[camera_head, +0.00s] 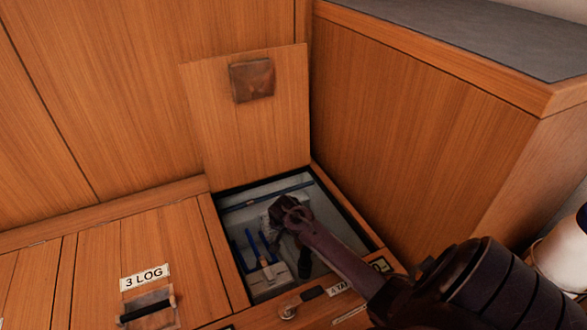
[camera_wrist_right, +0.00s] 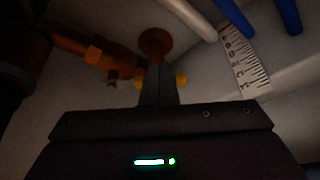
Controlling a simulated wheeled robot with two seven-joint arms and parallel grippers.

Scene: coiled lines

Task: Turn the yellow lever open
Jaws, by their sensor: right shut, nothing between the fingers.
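My right arm (camera_head: 335,257) reaches from the lower right into an open locker under a raised wooden hatch lid (camera_head: 292,118). In the right wrist view my right gripper (camera_wrist_right: 159,76) is shut, its dark fingers pointing at a brown metal fitting. Small yellow bits (camera_wrist_right: 181,79) show on both sides of the fingers, probably parts of the yellow lever. The fingers hide its middle, so I cannot tell whether they touch it or how it is turned. A round brown flange (camera_wrist_right: 155,41) and a pipe with a fitting (camera_wrist_right: 94,54) lie just beyond. My left gripper is not in view.
Blue pipes (camera_wrist_right: 288,14) and a white graduated scale (camera_wrist_right: 240,48) are close on the right in the wrist view. The narrow locker rim surrounds my arm. A closed hatch labelled 3 LOG (camera_head: 145,277) lies left; a tall wooden cabinet (camera_head: 420,110) stands right.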

